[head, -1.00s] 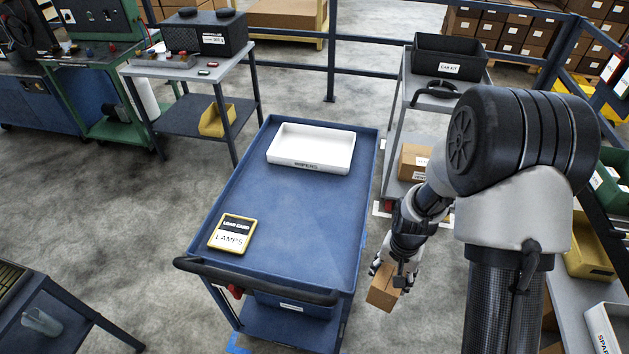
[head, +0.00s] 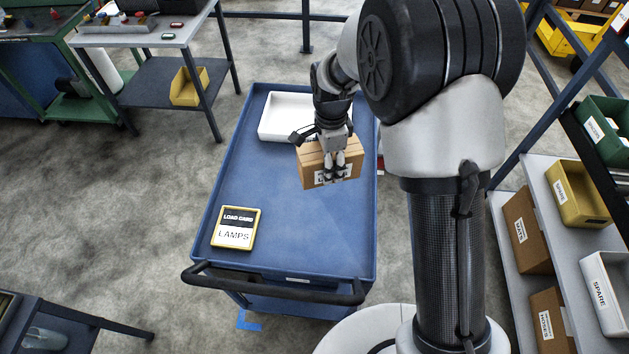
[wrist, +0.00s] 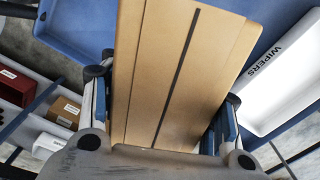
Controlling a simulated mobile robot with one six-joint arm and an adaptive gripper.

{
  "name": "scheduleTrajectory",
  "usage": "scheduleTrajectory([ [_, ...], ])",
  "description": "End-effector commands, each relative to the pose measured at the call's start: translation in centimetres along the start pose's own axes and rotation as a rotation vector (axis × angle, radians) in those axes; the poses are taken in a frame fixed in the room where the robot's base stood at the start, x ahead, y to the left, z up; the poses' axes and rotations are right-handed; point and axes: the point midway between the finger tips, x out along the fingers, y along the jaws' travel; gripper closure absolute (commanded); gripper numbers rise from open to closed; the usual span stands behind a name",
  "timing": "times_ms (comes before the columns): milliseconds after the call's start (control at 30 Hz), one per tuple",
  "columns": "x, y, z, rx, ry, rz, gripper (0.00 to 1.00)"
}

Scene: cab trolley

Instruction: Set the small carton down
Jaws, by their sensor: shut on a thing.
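A small brown carton (head: 331,165) with a white label is held in my gripper (head: 335,172). The fingers are shut on its sides. In the head view it is over the right part of the blue trolley top (head: 270,215), in front of the white tray; whether it touches the surface I cannot tell. In the wrist view the carton (wrist: 180,70) fills the middle, between the two fingers (wrist: 160,118), with a dark strip along its face. My arm hides part of the trolley's far right side.
A white tray (head: 276,124), marked WIPERS in the wrist view (wrist: 272,75), sits at the trolley's far end. A yellow-framed LAMPS load card (head: 236,228) lies at the near left. The middle and near right are bare. A shelf with bins (head: 577,195) stands at right.

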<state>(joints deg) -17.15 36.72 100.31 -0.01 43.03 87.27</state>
Motion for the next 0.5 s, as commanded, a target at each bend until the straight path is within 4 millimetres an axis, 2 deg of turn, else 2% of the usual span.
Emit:
scheduleTrajectory([
  [33,1.9,0.1,0.0,0.0,0.0,0.005,0.79],
  [300,8.9,0.0,0.0,-0.001,0.0,0.001,0.79],
  [500,11.7,-0.1,0.0,-0.001,0.0,-0.001,0.79],
])
